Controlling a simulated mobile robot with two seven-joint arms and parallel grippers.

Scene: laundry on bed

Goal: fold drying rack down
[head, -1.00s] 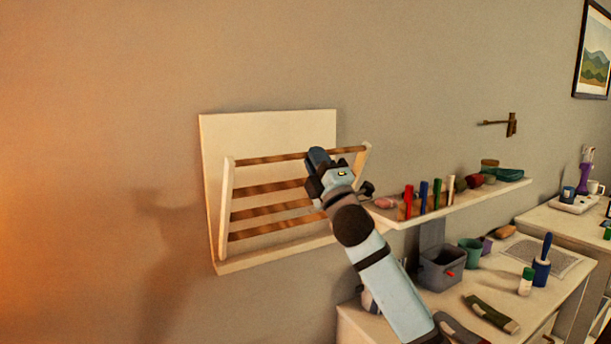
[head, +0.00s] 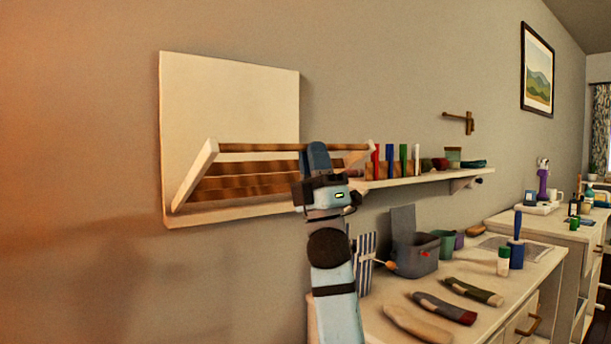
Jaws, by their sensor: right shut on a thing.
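The drying rack is a white back panel (head: 228,100) on the wall with a hinged frame of wooden rods (head: 250,180) between white side arms. The frame is tilted out from the panel, with its top rod (head: 265,148) away from the wall. My right gripper (head: 316,160) is at the top rod, right of its middle, and is shut on it. The gripper hides part of the rods and the frame's right side. My left gripper is not in view.
The wall left of the rack is bare.

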